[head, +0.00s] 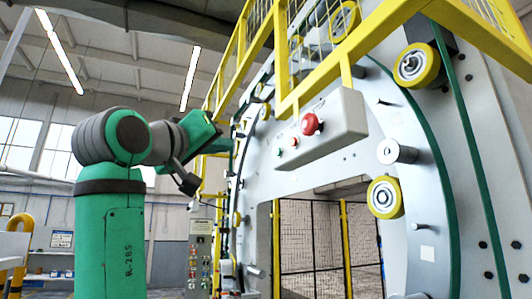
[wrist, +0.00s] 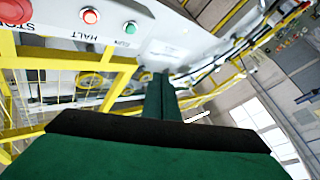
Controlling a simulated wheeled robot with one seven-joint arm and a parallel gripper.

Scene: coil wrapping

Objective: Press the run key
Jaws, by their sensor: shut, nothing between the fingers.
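The run key is the small green button (wrist: 130,27) in the wrist view, with RUN lettered by it, upside down in the picture. It also shows in the head view as the leftmost green button (head: 280,152) on the grey control box (head: 335,128). Next to it are the small red HALT button (wrist: 90,16) and the large red STOP knob (wrist: 15,12). My gripper (wrist: 160,82) is shut and empty. In the head view its tip is left of the box, apart from the keys; its fingertips are hard to make out there.
Yellow railings (head: 330,68) run above and beside the box. The big grey ring machine (head: 440,215) with yellow rollers (head: 385,197) stands behind it. A lower panel with several buttons (head: 198,262) stands below my arm. Open air lies between my gripper and the box.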

